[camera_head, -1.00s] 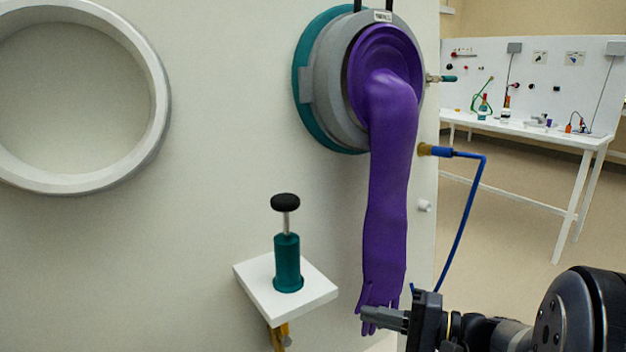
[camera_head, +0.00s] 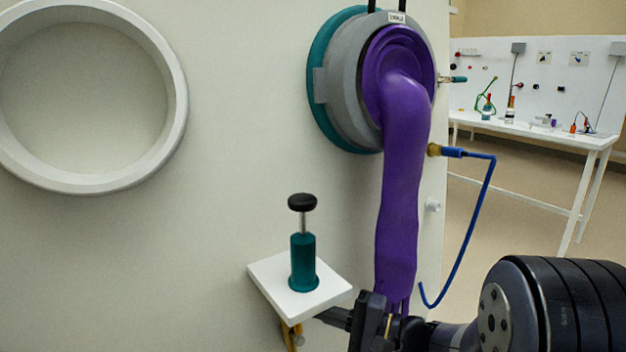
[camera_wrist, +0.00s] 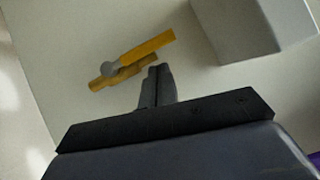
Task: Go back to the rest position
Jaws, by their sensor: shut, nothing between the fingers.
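My gripper (camera_head: 338,318) is at the bottom of the head view, in front of the wall panel and just below the white shelf. Its fingers are shut and empty, and they also show in the wrist view (camera_wrist: 158,82). A purple glove (camera_head: 402,170) hangs from the grey port ring (camera_head: 347,85), and my gripper's body covers its fingertips.
A teal hand pump (camera_head: 303,262) with a black knob stands on the white shelf (camera_head: 325,291). A blue hose (camera_head: 478,215) hangs from a brass fitting at the right. A white empty ring (camera_head: 178,100) is at the left. A white table (camera_head: 560,138) stands far back right.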

